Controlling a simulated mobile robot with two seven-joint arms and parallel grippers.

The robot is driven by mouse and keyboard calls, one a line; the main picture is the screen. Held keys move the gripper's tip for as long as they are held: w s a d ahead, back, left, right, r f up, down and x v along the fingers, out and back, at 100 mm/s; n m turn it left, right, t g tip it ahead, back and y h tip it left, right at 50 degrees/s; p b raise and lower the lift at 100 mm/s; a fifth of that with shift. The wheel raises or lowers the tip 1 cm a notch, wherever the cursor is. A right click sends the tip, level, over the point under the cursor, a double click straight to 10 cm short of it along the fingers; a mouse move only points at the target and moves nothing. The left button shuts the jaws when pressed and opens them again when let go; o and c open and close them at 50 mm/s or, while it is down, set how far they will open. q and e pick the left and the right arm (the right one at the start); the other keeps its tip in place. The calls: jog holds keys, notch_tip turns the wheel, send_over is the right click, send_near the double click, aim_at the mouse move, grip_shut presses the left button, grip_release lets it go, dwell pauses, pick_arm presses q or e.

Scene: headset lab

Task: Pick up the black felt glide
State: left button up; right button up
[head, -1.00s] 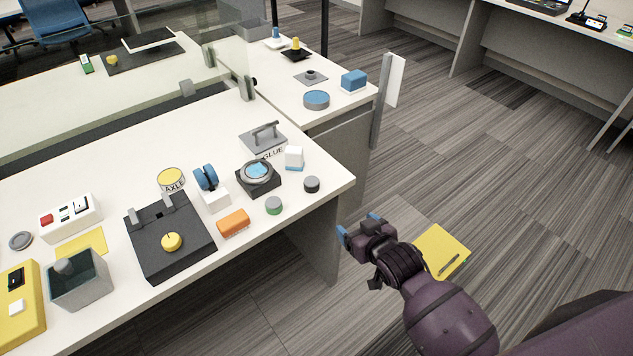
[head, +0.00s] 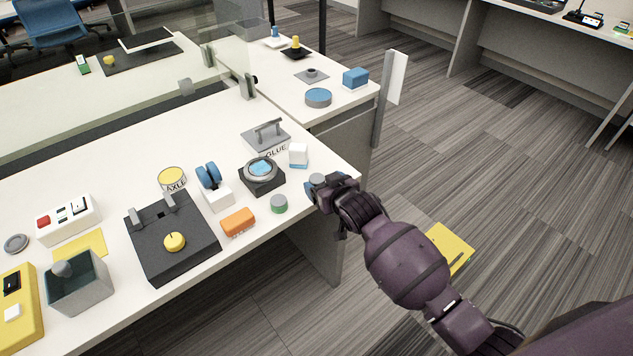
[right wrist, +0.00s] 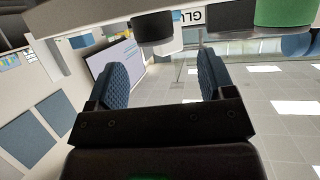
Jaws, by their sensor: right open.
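The black felt glide, a short dark cylinder with a grey top, stands near the table's right corner. In the head view it is mostly hidden by my right gripper (head: 312,187). In the right wrist view, the black felt glide (right wrist: 153,22) shows at the top edge, above and between the two blue finger pads of my right gripper (right wrist: 162,80). That gripper is open with nothing between its fingers, close to the glide at the table edge; I cannot tell if they touch. My left gripper is out of view.
A green-sided cylinder (head: 279,204) stands left of the gripper. A white-and-blue block (head: 298,155) and a black holder with a round blue-topped piece (head: 262,187) stand behind. An orange block (head: 238,222) lies farther left. The floor right of the table is clear around a yellow sheet (head: 449,246).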

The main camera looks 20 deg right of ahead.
aim_at(318, 180)
jog(key=w+f+b, duration=0.1)
jog(key=w+f, duration=0.1)
jog(key=w, duration=0.1)
jog(key=shift+f, duration=0.25)
jog(key=shift+w+a, duration=0.1)
jog(key=shift+w, duration=0.45)
jog(key=c, duration=1)
